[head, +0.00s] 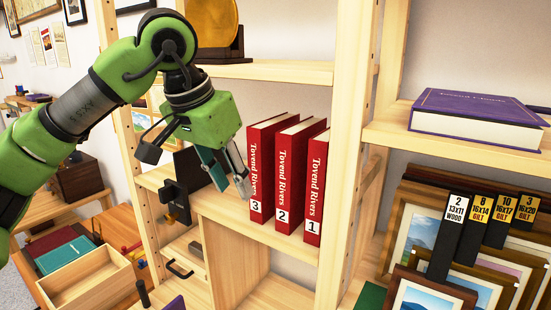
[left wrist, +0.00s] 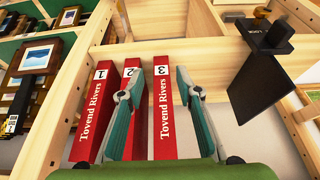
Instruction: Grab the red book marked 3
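The red book marked 3 (head: 258,172) stands upright on a wooden shelf, leftmost of three matching red books in the head view. The books marked 2 (head: 286,180) and 1 (head: 315,190) stand to its right. My left gripper (head: 230,188) is in front of the shelf, just left of book 3, with its fingers apart and empty. In the left wrist view, book 3 (left wrist: 163,125) appears between the two fingers of the open gripper (left wrist: 159,82). The left finger partly covers book 2 there. I cannot tell whether either finger touches a book. My right gripper is out of view.
A black stand (head: 188,180) is on the same shelf, left of the books and close behind the gripper. A wooden upright (head: 350,130) borders the books on the right. Beyond it are a purple book (head: 475,122) and framed prints (head: 425,235).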

